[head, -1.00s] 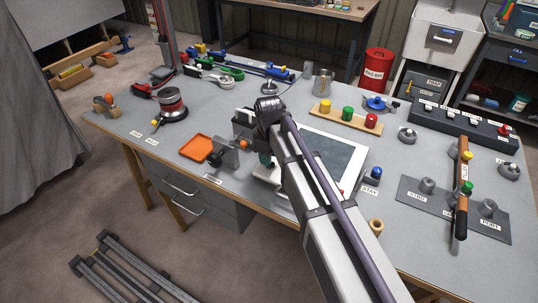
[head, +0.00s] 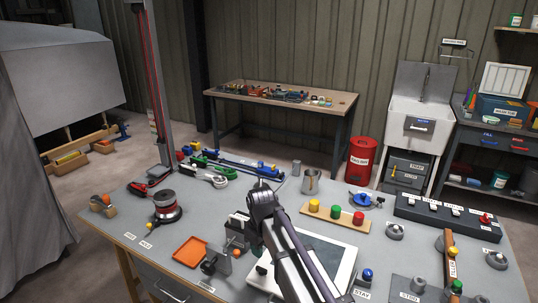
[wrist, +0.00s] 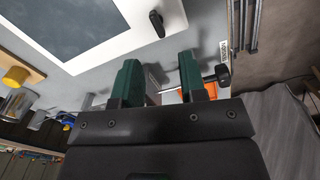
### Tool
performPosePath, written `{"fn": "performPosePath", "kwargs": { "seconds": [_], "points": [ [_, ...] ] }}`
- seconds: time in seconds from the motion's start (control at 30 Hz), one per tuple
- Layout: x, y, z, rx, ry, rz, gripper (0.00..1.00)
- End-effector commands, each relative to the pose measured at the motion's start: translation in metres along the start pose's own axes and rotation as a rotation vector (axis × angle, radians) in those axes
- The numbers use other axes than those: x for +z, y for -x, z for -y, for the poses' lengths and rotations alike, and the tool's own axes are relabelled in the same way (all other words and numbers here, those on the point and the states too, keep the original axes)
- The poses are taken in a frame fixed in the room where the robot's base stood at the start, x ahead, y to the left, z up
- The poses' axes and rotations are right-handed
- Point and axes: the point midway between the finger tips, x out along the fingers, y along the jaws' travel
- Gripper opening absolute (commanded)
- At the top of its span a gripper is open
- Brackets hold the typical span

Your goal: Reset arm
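My arm reaches over the grey workbench (head: 130,205) from the bottom of the head view, with its uppermost visible joint near the bench's middle. My gripper is mostly hidden behind the arm there. In the wrist view my gripper (wrist: 158,80) shows two green fingers standing apart. I see nothing held between them. Beyond the fingers lie the bench top, an orange tray (wrist: 176,95) and a dark knob-like part. The white-framed dark panel (wrist: 80,25) lies at the upper left of the wrist view.
The orange tray (head: 190,252) and a dark spool (head: 167,207) are left of the arm. A wooden strip with yellow, green and red knobs (head: 336,216) and a metal cup (head: 311,181) stand right and beyond. A red bin (head: 358,158) stands behind the bench.

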Motion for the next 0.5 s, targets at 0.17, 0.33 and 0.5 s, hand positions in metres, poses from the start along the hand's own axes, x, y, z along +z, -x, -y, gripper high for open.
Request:
{"fn": "performPosePath", "kwargs": {
  "seconds": [0.17,0.33,0.5],
  "points": [
    [0.156,0.000,0.009,0.000,-0.595,0.001,0.38],
    [0.246,0.000,0.004,0.000,-0.838,0.001,0.38],
    [0.256,0.000,-0.010,0.000,-0.875,0.001,0.38]
  ]
}}
